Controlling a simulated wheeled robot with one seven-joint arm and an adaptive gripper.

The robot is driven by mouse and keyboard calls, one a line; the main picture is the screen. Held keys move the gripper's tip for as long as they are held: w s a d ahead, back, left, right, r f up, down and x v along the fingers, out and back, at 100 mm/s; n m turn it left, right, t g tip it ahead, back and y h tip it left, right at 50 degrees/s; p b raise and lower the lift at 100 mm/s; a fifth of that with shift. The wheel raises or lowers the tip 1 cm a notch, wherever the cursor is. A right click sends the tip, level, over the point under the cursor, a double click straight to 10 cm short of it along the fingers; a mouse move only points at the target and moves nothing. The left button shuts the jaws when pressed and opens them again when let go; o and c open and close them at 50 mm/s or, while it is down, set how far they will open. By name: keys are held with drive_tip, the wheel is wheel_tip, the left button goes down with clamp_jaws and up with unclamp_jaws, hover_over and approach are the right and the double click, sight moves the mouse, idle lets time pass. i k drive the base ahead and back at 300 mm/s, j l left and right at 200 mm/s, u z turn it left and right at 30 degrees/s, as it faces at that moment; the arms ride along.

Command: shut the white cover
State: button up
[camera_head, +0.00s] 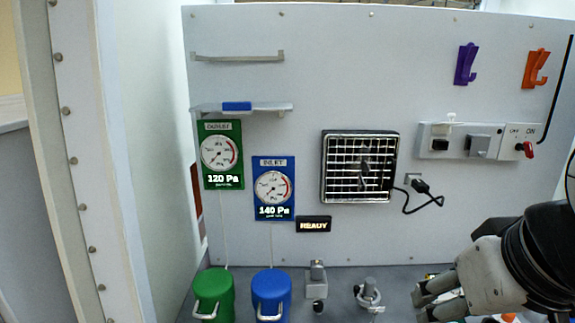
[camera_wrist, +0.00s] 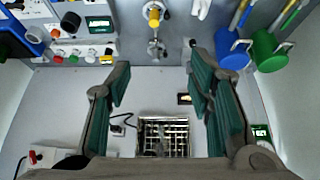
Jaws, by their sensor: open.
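A pale socket strip (camera_head: 460,155) is on the upright grey panel, right of the fan grille. At its left a small white cover (camera_head: 451,118) appears to stand raised above a dark socket (camera_head: 440,144); it is small in the picture. A grey cover (camera_head: 478,144) lies beside it. My gripper (camera_head: 428,296) is low at the right of the head view, below the strip and apart from it. In the wrist view my gripper (camera_wrist: 158,72) has its green-padded fingers spread with nothing between them. The white cover cannot be made out there.
A red switch (camera_head: 529,149) is right of the strip. The fan grille (camera_head: 360,167) has a black plug and cord (camera_head: 422,187) beside it. Green (camera_head: 213,295) and blue (camera_head: 271,294) canisters stand below. Purple (camera_head: 466,64) and orange (camera_head: 536,68) hooks are above.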

sight(441, 128)
drive_tip(key=z, duration=0.7)
drive_tip(key=l+u, duration=0.1)
drive_tip(key=l, duration=0.15)
drive_tip(key=k+l+u, duration=0.1)
drive_tip(key=k+l, duration=0.05)
drive_tip(key=l, duration=0.05)
